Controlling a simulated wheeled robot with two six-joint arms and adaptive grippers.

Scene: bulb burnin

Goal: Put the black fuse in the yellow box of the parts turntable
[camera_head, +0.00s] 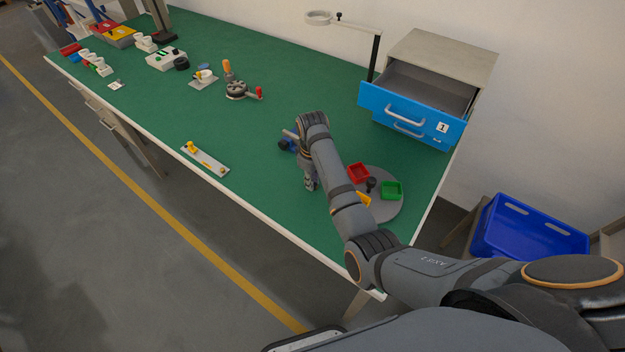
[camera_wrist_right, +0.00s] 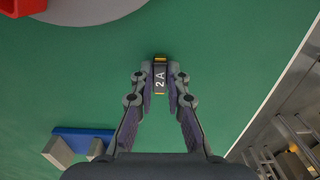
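The black fuse (camera_wrist_right: 160,78), marked "2A" with yellow-gold ends, lies on the green mat in the right wrist view. My right gripper (camera_wrist_right: 161,80) is low over the table, with its fingertips on either side of the fuse and narrow gaps showing between them. In the head view my right gripper (camera_head: 310,186) points down, left of the parts turntable, and the fuse is not clear to see there. The grey turntable (camera_head: 387,213) carries a red box (camera_head: 358,173), a green box (camera_head: 391,190) and the yellow box (camera_head: 363,199), partly hidden by my right arm. My left gripper is out of view.
A blue object with grey parts (camera_wrist_right: 80,142) is near my right gripper. A blue-fronted drawer (camera_head: 415,112) stands open behind the turntable. A plate with yellow parts (camera_head: 206,160) lies to the left. A blue crate (camera_head: 528,229) is off the table's right end.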

